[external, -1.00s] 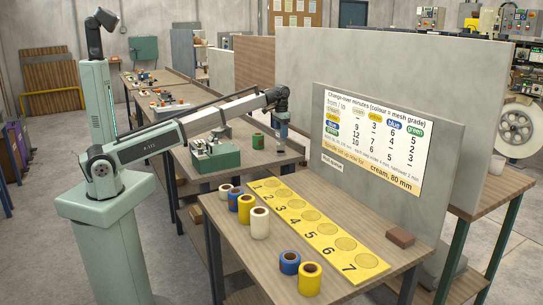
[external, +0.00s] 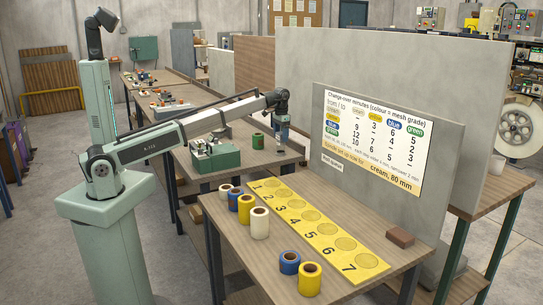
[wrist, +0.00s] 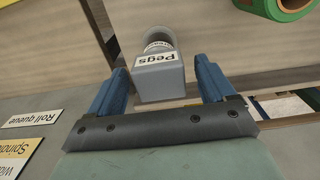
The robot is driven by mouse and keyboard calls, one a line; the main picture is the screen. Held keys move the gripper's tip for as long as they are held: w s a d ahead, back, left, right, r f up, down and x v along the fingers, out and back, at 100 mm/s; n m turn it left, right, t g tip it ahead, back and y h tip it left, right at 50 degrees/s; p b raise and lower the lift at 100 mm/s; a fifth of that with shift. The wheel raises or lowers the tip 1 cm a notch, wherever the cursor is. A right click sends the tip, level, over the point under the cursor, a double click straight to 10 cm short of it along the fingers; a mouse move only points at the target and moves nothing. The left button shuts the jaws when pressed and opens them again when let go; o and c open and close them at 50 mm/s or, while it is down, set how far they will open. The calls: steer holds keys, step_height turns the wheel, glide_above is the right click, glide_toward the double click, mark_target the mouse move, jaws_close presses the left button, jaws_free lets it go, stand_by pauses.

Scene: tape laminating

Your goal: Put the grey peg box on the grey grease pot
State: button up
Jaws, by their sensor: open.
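The grey peg box (wrist: 160,82), labelled "Pegs", is between the open blue fingers of my gripper (wrist: 160,66) in the wrist view, with a narrow gap visible on each side. Just behind it is the round grey grease pot (wrist: 159,36), its label mostly covered by the box. The box appears to be on top of the pot, but their contact is hidden. In the external view, my gripper (external: 281,122) points down at the far table's right end, and the box and pot are too small to separate clearly.
A green roll (external: 258,141) stands close left of my gripper. A green fixture (external: 215,158) is further left. The near table holds a yellow numbered strip (external: 320,225), several tape rolls and a brown block (external: 400,237). A sign panel (external: 372,143) rises to the right.

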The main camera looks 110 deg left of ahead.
mark_target(281, 133)
step_height(281, 133, up, 12)
steer(key=shift+r, duration=0.15)
stand_by(0.5)
stand_by(0.4)
